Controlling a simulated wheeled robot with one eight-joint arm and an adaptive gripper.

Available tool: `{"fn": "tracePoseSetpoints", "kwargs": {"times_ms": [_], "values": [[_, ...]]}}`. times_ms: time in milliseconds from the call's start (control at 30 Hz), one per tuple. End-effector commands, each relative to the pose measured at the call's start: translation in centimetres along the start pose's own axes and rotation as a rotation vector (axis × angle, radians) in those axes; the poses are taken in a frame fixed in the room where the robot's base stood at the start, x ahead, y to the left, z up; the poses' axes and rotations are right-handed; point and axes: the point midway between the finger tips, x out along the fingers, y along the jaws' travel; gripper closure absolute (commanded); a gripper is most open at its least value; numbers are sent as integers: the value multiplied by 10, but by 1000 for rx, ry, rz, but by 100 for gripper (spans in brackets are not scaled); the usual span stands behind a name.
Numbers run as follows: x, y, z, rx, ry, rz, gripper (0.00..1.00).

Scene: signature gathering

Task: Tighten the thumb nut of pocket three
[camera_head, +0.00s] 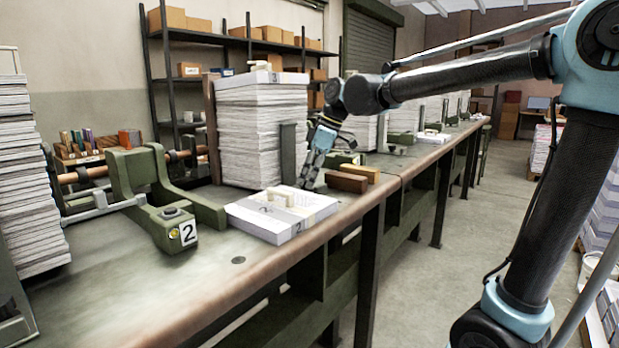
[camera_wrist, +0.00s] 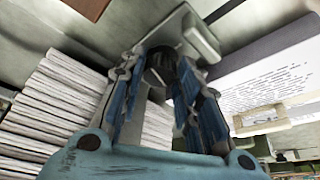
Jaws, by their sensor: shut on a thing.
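My gripper (camera_head: 312,178) reaches down to the bench beside the tall paper stack (camera_head: 263,130), whose top sheet is marked 3. In the wrist view, the blue fingers of my gripper (camera_wrist: 165,72) close around a dark round thumb nut (camera_wrist: 160,66). The nut sits by a grey-green metal part (camera_wrist: 203,38). In the head view, the nut and its pocket's number plate are hidden behind the gripper and a bundle of paper.
A paper bundle (camera_head: 283,214) with a wooden block on it lies in front of my gripper. The bench (camera_head: 130,290) is clear at the front.

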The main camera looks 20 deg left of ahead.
Motion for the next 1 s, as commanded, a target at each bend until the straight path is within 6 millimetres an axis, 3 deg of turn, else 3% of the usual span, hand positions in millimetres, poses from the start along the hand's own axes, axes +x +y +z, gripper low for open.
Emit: {"fn": "tracePoseSetpoints", "kwargs": {"times_ms": [1000], "values": [[0,-5,-6,877,5,370,93]]}}
